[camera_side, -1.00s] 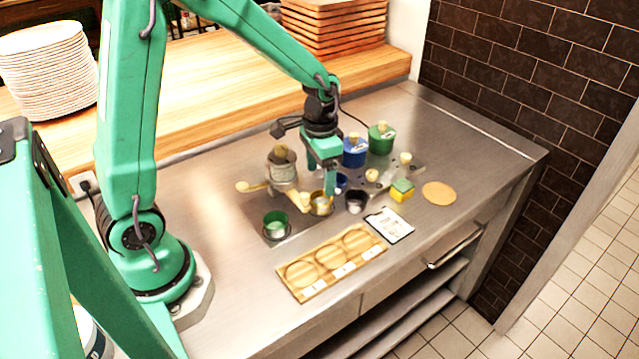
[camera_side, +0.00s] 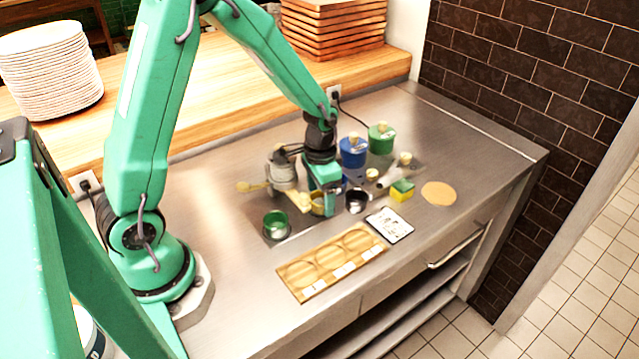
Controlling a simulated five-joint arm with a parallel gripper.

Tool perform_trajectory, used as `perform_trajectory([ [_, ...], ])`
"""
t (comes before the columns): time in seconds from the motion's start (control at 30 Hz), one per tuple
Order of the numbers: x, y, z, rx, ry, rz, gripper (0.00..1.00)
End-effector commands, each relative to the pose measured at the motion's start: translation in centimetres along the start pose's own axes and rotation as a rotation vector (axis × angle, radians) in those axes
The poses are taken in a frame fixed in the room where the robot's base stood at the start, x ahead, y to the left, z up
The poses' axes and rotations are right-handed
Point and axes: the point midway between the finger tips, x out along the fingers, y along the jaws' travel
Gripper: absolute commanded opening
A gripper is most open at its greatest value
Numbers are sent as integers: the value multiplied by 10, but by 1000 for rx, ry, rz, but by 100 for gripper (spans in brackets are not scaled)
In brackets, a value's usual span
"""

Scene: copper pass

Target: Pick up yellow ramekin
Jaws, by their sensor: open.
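The yellow ramekin (camera_side: 317,206) is a small round cup on the steel counter, left of a dark ramekin. It is partly hidden behind my gripper. My gripper (camera_side: 328,211) is open and lowered at the yellow ramekin, with a green finger in front of its right side. I cannot tell whether the fingers touch it.
A green ramekin (camera_side: 276,225) stands at left and a black ramekin (camera_side: 356,201) close at right. A grey jar (camera_side: 283,172) is behind. A wooden tray (camera_side: 322,286), a card (camera_side: 390,225) and a yellow-green sponge (camera_side: 402,190) lie nearby. The counter's left side is clear.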

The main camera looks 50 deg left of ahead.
Motion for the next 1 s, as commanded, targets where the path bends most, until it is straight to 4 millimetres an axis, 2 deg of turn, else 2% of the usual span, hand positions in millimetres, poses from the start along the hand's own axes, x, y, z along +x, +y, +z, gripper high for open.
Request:
perform_trajectory([
  [0.53, 2, 0, 0, 0, 0, 0, 73],
  [0.57, 2, 0, 0, 0, 0, 0, 71],
  [0.8, 2, 0, 0, 0, 0, 0, 24],
  [1.0, 2, 0, 0, 0, 0, 0, 24],
])
